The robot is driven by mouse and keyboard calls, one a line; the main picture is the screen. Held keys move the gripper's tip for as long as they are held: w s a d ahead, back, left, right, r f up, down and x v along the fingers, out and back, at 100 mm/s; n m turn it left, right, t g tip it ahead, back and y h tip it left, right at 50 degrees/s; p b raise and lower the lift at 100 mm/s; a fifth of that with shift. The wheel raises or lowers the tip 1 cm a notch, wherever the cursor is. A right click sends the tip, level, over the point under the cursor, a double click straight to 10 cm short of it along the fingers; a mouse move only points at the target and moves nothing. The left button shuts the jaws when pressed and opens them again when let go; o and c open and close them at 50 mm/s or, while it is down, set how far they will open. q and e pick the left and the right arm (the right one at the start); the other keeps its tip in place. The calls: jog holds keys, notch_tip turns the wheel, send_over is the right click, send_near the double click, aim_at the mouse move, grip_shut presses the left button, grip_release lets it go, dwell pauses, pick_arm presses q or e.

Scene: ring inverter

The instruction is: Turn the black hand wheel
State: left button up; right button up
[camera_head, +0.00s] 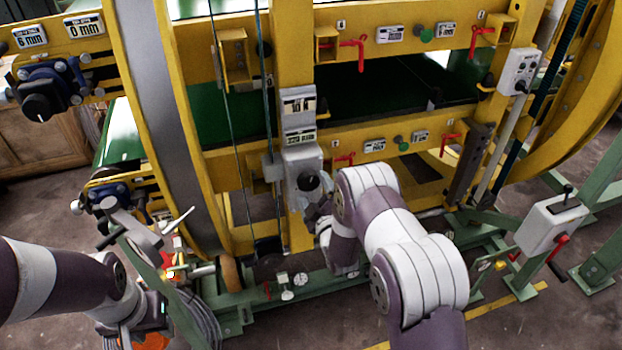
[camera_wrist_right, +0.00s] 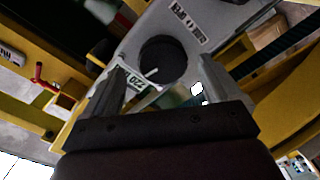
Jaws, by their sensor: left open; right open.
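The black hand wheel (camera_head: 308,181) is a round knob on a grey box fixed to the yellow upright, below a counter plate. In the right wrist view the black wheel (camera_wrist_right: 163,60), with a pale line on its face, lies ahead between the two fingers. My right gripper (camera_head: 318,205) is just below and right of the wheel, partly hidden by its own arm. In its wrist view the right gripper (camera_wrist_right: 160,88) is open, its fingers apart on either side of the wheel; contact cannot be told. My left gripper (camera_head: 145,320) is low at left, away from the wheel, its fingers hard to make out.
Another black knob (camera_head: 42,103) sits on a blue mechanism at upper left. Red handles (camera_head: 355,50) and yellow brackets stick out from the frame. A green base beam (camera_head: 350,287) with gauges runs below. A grey crank box (camera_head: 550,222) stands at right.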

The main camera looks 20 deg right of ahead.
aim_at(309, 184)
jog(key=w, duration=0.2)
jog(key=w+a, duration=0.1)
jog(key=w, duration=0.1)
pick_arm(q)
jog(key=shift+a+r, duration=0.2)
jog(key=shift+r, duration=0.15)
pick_arm(e)
jog(key=shift+d, duration=0.2)
jog(key=c, duration=1)
pick_arm(q)
jog(key=shift+w, duration=0.1)
jog(key=shift+f, duration=0.15)
